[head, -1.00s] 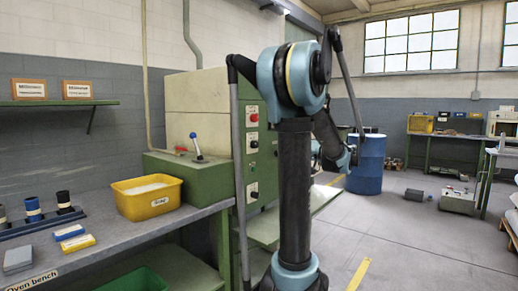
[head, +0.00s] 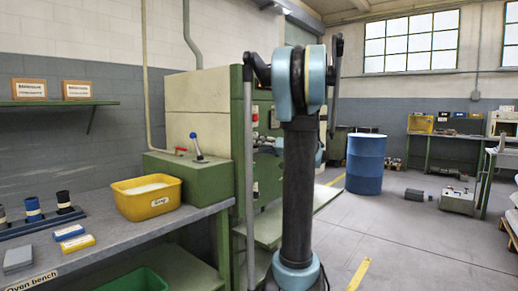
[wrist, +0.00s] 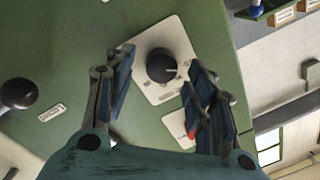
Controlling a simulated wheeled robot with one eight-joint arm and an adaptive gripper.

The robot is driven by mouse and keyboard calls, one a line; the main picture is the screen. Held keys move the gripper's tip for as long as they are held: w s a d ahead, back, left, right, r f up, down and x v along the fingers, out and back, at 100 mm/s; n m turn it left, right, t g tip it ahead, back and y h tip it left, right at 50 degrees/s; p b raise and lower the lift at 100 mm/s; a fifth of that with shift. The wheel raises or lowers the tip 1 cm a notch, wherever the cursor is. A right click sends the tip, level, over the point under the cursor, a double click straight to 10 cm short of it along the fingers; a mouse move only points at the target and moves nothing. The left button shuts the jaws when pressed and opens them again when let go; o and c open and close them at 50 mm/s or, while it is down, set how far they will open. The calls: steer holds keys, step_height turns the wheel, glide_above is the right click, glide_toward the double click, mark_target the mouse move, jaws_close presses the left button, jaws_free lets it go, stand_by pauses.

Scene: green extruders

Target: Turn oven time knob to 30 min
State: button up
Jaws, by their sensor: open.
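In the wrist view a round black knob (wrist: 162,66) with a light pointer mark sits on a white plate (wrist: 180,42) on the green panel of the oven. My gripper (wrist: 161,70) is open, its two dark blue fingers on either side of the knob, with visible gaps to it. Whether the fingertips are level with the knob is hard to tell. The scale markings are too small to read. In the head view the oven cabinet (head: 195,102) stands left of centre; its control panel and my gripper are mostly hidden behind my arm.
In the wrist view a black ball handle (wrist: 18,94) sticks out at left, and a red part (wrist: 191,133) shows beside the right finger. In the head view a bench holds a yellow bin (head: 147,203); a blue barrel (head: 366,165) stands on open floor at right.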

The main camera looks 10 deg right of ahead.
steer(key=shift+w+a, duration=0.35)
steer(key=c, duration=1.1)
steer(key=shift+o, duration=0.2)
